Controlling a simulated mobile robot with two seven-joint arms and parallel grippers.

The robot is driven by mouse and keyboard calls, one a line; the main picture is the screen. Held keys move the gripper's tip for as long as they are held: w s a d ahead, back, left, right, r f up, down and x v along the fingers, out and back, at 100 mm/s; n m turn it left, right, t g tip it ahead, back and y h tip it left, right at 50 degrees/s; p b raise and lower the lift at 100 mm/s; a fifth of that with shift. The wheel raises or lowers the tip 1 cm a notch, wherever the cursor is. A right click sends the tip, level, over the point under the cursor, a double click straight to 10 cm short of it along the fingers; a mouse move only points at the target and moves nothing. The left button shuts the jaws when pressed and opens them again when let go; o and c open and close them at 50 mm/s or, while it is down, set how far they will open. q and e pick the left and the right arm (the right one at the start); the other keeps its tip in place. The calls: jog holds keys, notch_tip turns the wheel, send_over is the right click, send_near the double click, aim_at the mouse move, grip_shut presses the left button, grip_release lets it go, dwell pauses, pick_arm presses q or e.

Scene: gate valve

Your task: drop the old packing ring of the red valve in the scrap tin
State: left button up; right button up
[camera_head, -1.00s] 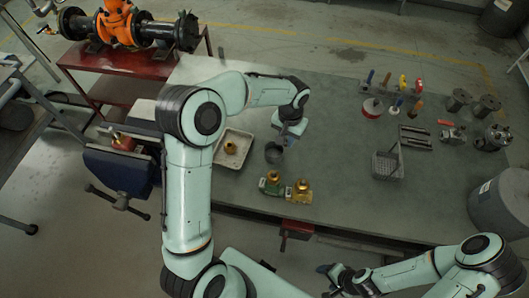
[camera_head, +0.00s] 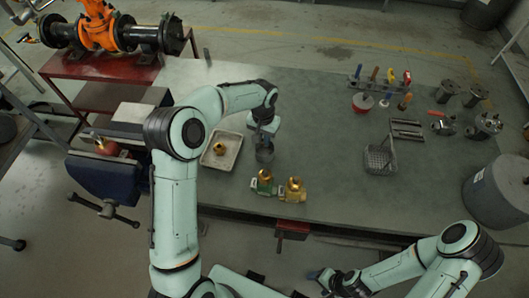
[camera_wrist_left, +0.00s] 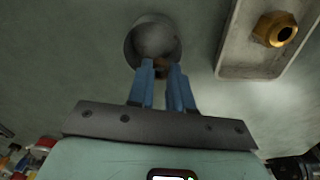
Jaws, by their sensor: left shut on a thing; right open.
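The scrap tin, a dark grey round cup (camera_head: 265,156), stands on the bench. Its open mouth also shows in the left wrist view (camera_wrist_left: 152,40). My left gripper (camera_head: 264,139) is at the tin, its blue fingers (camera_wrist_left: 168,68) pointing toward its near rim. They are shut on a small brown thing (camera_wrist_left: 161,66), probably the old packing ring; mostly hidden between the fingertips. The red valve (camera_head: 106,147) is at the vise on the left, small and partly unclear. My right gripper (camera_head: 330,281) is open, low in front of the bench.
A pale tray (camera_head: 235,150) with a brass nut (camera_head: 219,148) lies left of the tin. A green valve (camera_head: 264,183) and a yellow valve (camera_head: 293,190) stand in front of it. A wire basket (camera_head: 380,160) and tool rack are right. The bench between is clear.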

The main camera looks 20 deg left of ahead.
pick_arm(q)
jog(key=shift+w, duration=0.1)
jog(key=o, duration=0.9)
jog(key=shift+r, duration=0.1)
notch_tip(320, 180, up, 13)
jog(key=shift+r+p, duration=0.2)
jog(key=shift+p, duration=0.45)
pick_arm(e)
jog(key=shift+w+r, duration=0.8)
jog(key=shift+r, duration=0.05)
pick_arm(q)
jog(key=shift+f, duration=0.1)
pick_arm(e)
jog(key=shift+s, duration=0.1)
